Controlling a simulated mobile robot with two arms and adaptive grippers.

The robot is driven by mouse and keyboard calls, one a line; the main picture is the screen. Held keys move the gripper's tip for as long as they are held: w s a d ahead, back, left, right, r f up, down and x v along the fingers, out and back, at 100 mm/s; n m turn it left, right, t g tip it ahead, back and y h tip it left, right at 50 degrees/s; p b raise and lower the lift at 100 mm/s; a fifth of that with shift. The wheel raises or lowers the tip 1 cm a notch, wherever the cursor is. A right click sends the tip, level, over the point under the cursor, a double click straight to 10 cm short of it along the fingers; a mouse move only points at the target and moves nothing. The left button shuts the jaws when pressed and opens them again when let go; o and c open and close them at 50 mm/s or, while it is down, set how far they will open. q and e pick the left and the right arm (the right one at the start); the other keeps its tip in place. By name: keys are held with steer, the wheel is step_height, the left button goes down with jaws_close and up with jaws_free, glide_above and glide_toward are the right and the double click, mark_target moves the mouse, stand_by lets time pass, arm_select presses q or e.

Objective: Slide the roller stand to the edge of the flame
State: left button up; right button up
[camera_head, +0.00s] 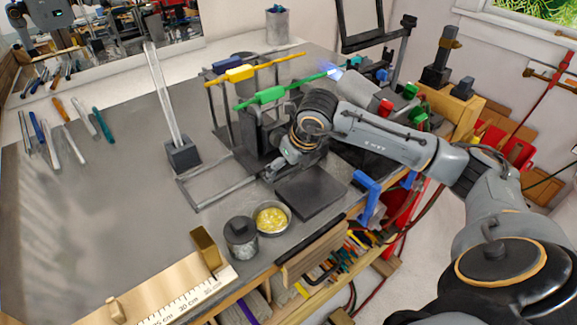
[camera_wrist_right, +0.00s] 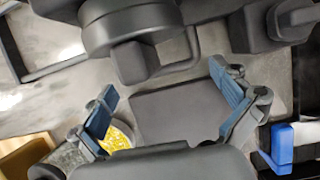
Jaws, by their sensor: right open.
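A dark stand (camera_head: 258,138) with low metal rails (camera_head: 215,195) stands mid-table, partly hidden by my right wrist; I take it to be the roller stand. Its dark rounded body (camera_wrist_right: 135,25) fills the top of the right wrist view. A small blue flame (camera_head: 335,72) glows at the back, beyond my wrist. My right gripper (camera_head: 288,166) is beside the stand's front. In the wrist view its blue-padded fingers (camera_wrist_right: 170,108) are wide apart, with nothing seen between them but a dark flat plate (camera_wrist_right: 172,112) below. My left gripper is not in view.
A dish of yellow bits (camera_head: 271,218) and a grey jar (camera_head: 240,237) are in front.

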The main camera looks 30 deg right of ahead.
steer(key=shift+c, duration=0.4)
steer(key=c, duration=1.1)
steer(key=shift+s+a+r, duration=0.1)
steer(key=shift+s+r, duration=0.05)
steer(key=shift+s, duration=0.1)
steer(key=c, duration=0.7)
jaws_close()
steer(key=shift+w, duration=0.1)
